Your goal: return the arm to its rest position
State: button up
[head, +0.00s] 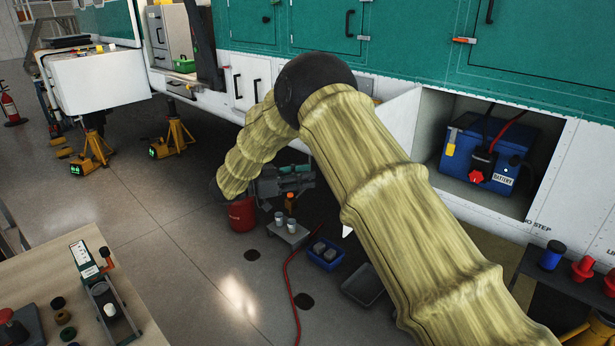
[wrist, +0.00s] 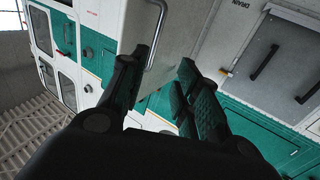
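My arm (head: 385,200) is in a ribbed yellow sleeve. It rises from the lower right to a dark elbow joint, then bends down to the left. My gripper (head: 297,178) shows as a dark shape with green pads beyond the forearm, partly hidden by the sleeve. In the wrist view, my gripper (wrist: 165,60) has its two dark fingers apart. Green pads show on the right finger. Nothing is between the fingers; a white panel with a metal handle (wrist: 158,35) shows behind them.
The green and white helicopter (head: 410,35) fills the back. An open bay holds a blue battery (head: 510,150). A workbench (head: 60,285) stands lower left, and a stand with red and blue parts (head: 583,268) lower right. Yellow jacks (head: 178,132) and a red hose (head: 291,290) are on the floor.

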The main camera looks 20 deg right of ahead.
jog(key=s+d+f+n+t+y, duration=0.15)
jog(key=f+n+t, duration=0.3)
jog(key=f, duration=0.55)
jog(key=s+d+f+n+t+y, duration=0.1)
jog(key=d+f+n+t+y, duration=0.3)
jog(key=f, duration=0.6)
jog(key=s+a+f+n+g+y, duration=0.15)
jog(key=s+f+n+y, duration=0.55)
jog(key=s+f, duration=1.3)
jog(key=s+a+f+g+y, duration=0.1)
jog(key=s+g, duration=0.3)
jog(key=s, duration=1.2)
jog(key=s+a+f+n+g+y, duration=0.1)
jog(key=s+g+y, duration=0.3)
jog(key=s, duration=1.3)
jog(key=shift+s+a+f+y, duration=0.2)
jog(key=shift+f+y, duration=0.15)
jog(key=shift+f, duration=0.55)
jog(key=shift+d+n, duration=0.1)
jog(key=shift+n, duration=0.15)
